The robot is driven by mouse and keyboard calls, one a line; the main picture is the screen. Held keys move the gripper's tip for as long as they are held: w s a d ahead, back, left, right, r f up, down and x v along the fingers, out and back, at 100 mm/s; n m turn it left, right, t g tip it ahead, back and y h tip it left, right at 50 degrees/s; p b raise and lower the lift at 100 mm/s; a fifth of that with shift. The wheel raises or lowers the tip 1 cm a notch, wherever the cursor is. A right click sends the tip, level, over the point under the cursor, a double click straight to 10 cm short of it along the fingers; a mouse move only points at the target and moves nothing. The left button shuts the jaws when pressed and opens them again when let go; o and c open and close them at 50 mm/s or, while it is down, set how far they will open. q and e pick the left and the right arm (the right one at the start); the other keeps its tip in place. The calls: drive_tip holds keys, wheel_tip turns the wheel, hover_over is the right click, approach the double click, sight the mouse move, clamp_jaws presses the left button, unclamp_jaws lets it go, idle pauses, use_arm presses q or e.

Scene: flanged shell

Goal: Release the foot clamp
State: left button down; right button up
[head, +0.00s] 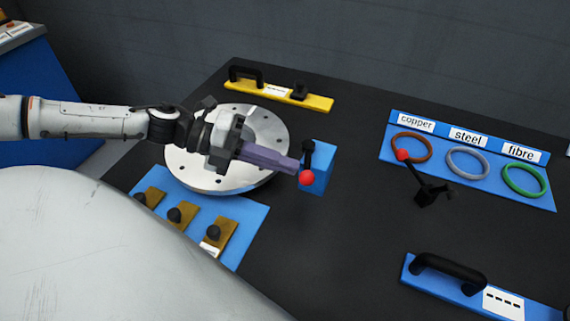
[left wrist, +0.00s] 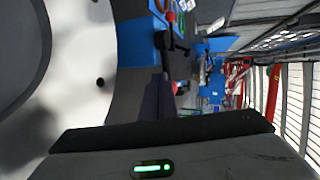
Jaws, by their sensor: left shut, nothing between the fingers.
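A blue block (head: 322,168) stands beside the round metal flange (head: 270,128). A black lever (head: 308,148) with a red ball knob (head: 306,178) is on that block; I take it to be the foot clamp. My left gripper (head: 296,166) reaches over the flange from the left. Its purple fingers are shut and empty, with the tips right by the lever and just above the red knob. I cannot tell whether they touch. The left wrist view shows the fingers (left wrist: 160,95) and a red knob (left wrist: 171,17) beyond them. My right gripper is not in view.
A yellow handle plate (head: 318,102) lies behind the flange. A blue plate with a black handle (head: 448,272) lies front right.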

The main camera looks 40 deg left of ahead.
use_arm(q)
drive_tip(key=shift+w+d, duration=0.15)
drive_tip(key=shift+d, duration=0.1)
